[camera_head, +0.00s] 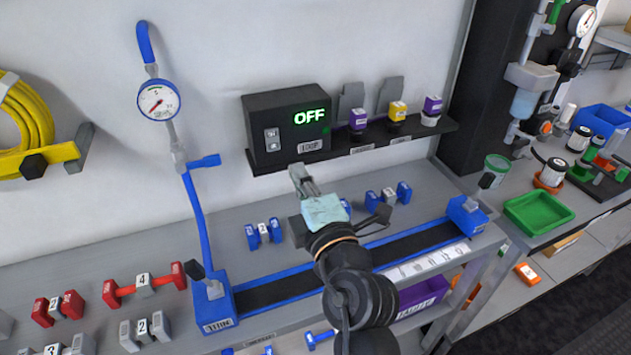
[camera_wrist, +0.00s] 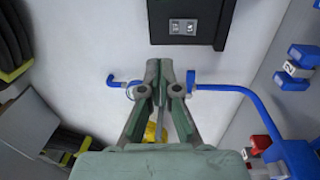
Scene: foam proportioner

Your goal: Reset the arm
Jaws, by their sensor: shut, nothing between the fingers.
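My gripper (camera_head: 300,178) is in front of the bench in the head view, just below the black control box (camera_head: 289,127), whose green display reads OFF. The wrist view shows the gripper (camera_wrist: 166,72) with its fingers together and nothing between them. In the wrist view the control box (camera_wrist: 189,22) with its small switch panel is ahead of the fingertips. I cannot tell from these frames whether the fingertips touch anything, but a gap shows below the box in the wrist view.
A blue pipe with a pressure gauge (camera_head: 158,101) rises at the left. A dark shelf (camera_head: 375,143) with purple and yellow capped items is right of the box. Red and blue numbered pieces lie on the grey bench (camera_head: 160,235). A green tray (camera_head: 539,212) stands at the right.

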